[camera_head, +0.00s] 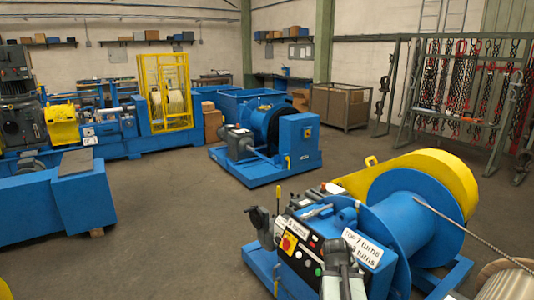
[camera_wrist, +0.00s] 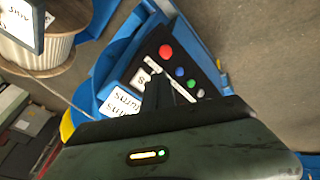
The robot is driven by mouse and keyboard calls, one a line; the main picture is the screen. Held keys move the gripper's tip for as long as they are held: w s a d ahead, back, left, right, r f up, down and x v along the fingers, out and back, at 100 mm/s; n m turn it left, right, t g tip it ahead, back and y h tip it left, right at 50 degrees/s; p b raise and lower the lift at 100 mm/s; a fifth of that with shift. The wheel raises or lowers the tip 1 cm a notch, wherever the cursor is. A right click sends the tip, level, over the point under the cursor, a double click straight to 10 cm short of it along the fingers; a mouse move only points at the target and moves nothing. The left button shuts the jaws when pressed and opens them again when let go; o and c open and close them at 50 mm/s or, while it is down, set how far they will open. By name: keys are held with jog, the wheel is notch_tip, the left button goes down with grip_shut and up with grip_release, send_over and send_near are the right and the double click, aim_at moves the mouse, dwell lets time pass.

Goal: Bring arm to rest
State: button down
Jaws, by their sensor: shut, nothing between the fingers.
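My gripper (camera_wrist: 166,90) shows in the wrist view as dark fingers, shut and empty, in front of a black control panel (camera_wrist: 150,45). The panel has a red button (camera_wrist: 165,51), smaller coloured buttons and white labels. I cannot tell whether the fingertips touch the panel. In the head view the panel (camera_head: 306,262) sits on the front of the blue winch with its large blue drum (camera_head: 402,214). Grey parts stand close to the panel there, and the fingertips cannot be made out.
A yellow guard (camera_head: 440,171) covers the drum's far side, and a rod or cable runs off to the right. A second blue machine (camera_head: 297,140) stands behind. A blue bench (camera_head: 85,195) is at left. The grey floor (camera_head: 180,235) between them is clear.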

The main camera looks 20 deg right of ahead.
jog(key=w+a+n+y, duration=0.1)
jog(key=w+a, duration=0.2)
jog(key=a, duration=0.4)
jog(key=w+a+n+y, duration=0.1)
jog(key=w+a, duration=0.3)
jog(key=a, duration=0.4)
jog(key=a+f+n+y, duration=0.2)
jog(key=a+n, duration=0.1)
jog(key=a, duration=1.7)
jog(key=s+a+m+g+y, duration=0.1)
jog(key=s+a+g, duration=0.1)
jog(key=s+a, duration=0.2)
jog(key=shift+s+f+g, duration=0.25)
jog(key=shift+f+g, duration=0.15)
jog(key=shift+f, duration=0.05)
